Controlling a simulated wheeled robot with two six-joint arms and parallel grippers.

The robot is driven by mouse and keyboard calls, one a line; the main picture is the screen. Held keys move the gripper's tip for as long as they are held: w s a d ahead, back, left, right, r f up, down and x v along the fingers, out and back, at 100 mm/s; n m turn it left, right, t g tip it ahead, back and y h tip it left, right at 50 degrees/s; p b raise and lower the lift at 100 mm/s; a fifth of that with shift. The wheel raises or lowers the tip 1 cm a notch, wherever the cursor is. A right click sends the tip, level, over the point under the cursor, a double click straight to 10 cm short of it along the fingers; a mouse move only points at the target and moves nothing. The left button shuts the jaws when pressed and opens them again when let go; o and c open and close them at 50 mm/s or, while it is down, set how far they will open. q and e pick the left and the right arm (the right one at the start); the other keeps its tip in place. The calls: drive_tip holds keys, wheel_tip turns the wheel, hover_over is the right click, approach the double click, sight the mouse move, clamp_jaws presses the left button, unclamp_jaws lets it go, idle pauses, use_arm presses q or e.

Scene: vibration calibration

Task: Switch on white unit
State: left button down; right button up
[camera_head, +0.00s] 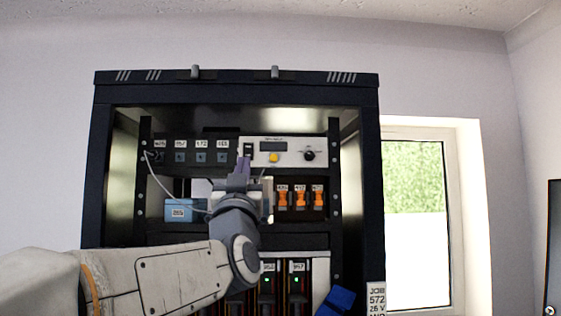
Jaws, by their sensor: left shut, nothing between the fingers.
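The white unit (290,147) is a pale panel in the upper right of the rack. It carries a dark display (273,147), a yellow button (273,158), a black knob (309,156) and a black rocker switch (248,149) at its left end. My left gripper (242,162) is shut and empty. Its fingertips point up just below the rocker switch; I cannot tell whether they touch it. The gripper and wrist hide part of the middle shelf. My right gripper is not in view.
The dark rack (100,180) stands before a pale wall. Several orange switches (300,198) sit right of my wrist, and a light blue box (180,211) with a thin cable sits left. Lower modules show green lights. A window (415,215) is at right.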

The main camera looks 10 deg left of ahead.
sight(248, 151)
use_arm(q)
drive_tip(key=w+r+p, duration=0.1)
drive_tip(key=w, duration=0.1)
drive_tip(key=w+a+p, duration=0.1)
drive_tip(key=w, duration=0.1)
drive_tip(key=w+a+r+p, duration=0.1)
drive_tip(key=w+p, duration=0.1)
drive_tip(key=shift+w+r, duration=0.3)
drive_tip(key=shift+r, duration=0.05)
drive_tip(key=shift+w+f, duration=0.1)
drive_tip(key=shift+w, duration=0.35)
drive_tip(key=shift+f, duration=0.1)
